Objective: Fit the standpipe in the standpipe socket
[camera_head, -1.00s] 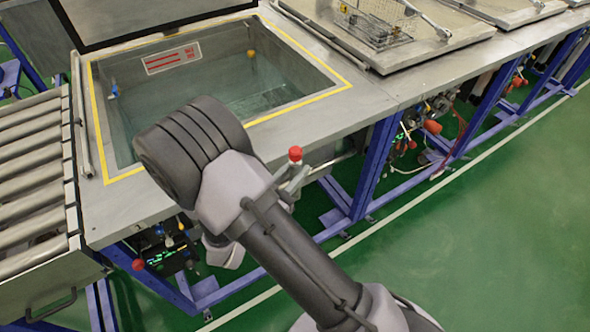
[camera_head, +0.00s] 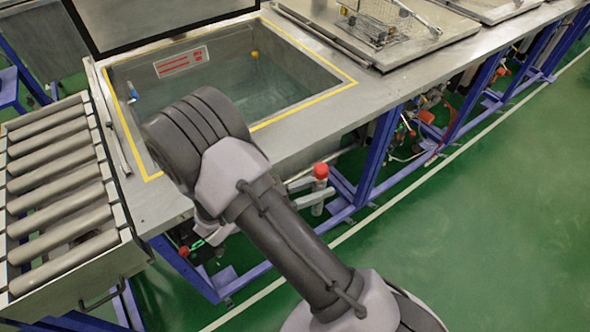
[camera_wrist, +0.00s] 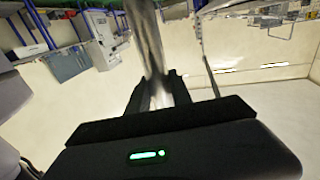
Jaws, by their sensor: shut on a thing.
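In the wrist view, a shiny metal pipe (camera_wrist: 148,35) runs up from between my gripper's two dark fingers (camera_wrist: 160,92). The open tank (camera_head: 350,82) with a yellow-lined rim lies behind my arm. I cannot make out the standpipe socket; my arm covers part of the tank.
A roller conveyor (camera_head: 60,190) stands at the left of the tank. A raised dark-edged lid (camera_head: 150,20) is behind it. A wire basket (camera_head: 380,22) sits on a closed lid at upper right. Blue legs (camera_head: 378,150) carry the bench. Green floor is clear at right.

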